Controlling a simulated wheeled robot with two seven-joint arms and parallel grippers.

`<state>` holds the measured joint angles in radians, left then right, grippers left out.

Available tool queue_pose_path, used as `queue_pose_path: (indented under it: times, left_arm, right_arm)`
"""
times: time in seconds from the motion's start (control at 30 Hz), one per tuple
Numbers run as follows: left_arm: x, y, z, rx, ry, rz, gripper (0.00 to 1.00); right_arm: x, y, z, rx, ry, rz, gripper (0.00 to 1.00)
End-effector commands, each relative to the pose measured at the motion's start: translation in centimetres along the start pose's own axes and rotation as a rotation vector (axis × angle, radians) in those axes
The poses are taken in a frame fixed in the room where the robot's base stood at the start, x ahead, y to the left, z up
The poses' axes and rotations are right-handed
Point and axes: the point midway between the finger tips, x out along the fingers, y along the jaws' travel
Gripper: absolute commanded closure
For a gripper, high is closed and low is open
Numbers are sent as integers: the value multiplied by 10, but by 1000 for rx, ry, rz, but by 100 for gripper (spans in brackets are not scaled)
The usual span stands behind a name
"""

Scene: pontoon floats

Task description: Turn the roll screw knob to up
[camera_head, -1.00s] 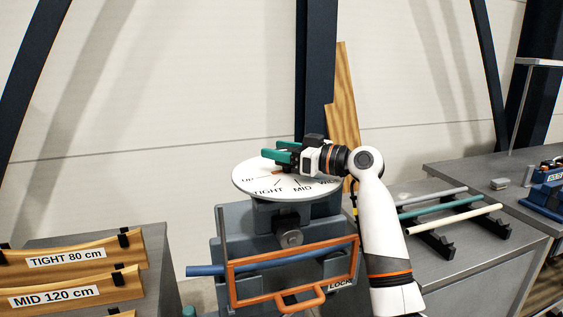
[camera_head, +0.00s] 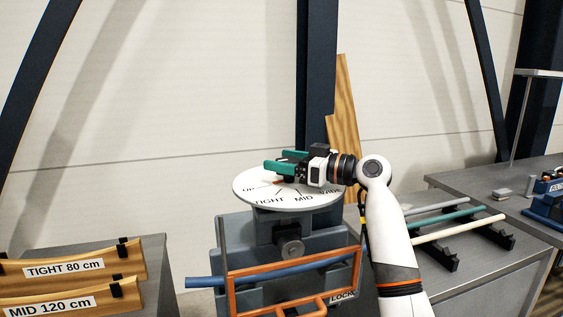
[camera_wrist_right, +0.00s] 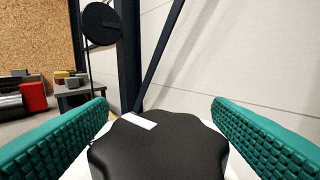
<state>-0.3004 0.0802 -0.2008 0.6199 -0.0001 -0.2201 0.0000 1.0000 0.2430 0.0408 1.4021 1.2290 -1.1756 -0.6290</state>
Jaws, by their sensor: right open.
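The roll screw knob (camera_wrist_right: 160,150) is black and lobed, with a white mark on its top edge pointing up and slightly left in the right wrist view. In the head view it is largely hidden by my right gripper (camera_head: 274,160). The knob is above a round white dial (camera_head: 249,191) lettered UP, TIGHT, MID and WIDE, with UP at the left. My right gripper is open, its green ribbed fingers on either side of the knob; I cannot tell whether either touches it. My left gripper is not in view.
Below the dial, a grey bender (camera_head: 264,230) carries a blue tube (camera_head: 208,283) and an orange guard frame (camera_head: 232,299). Labelled wooden templates (camera_head: 70,268) stand at left. Several rods lie on a rack (camera_head: 458,230) at right. A wooden board (camera_head: 343,120) leans behind.

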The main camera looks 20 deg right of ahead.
Motion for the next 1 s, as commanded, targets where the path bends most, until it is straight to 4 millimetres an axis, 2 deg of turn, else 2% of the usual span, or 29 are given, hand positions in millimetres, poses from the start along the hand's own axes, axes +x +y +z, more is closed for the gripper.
queue_pose_path:
  times: [0.3,0.5,0.7,1.0]
  left_arm:
    - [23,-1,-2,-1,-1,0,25]
    - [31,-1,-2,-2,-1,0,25]
    - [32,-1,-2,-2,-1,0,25]
    - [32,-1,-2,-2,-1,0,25]
  right_arm:
    - [-67,-1,-4,-3,1,-4,26]
    - [-98,-1,-2,-2,1,-2,26]
    - [-110,0,0,-1,0,-1,26]
    - [-110,0,0,0,0,0,26]
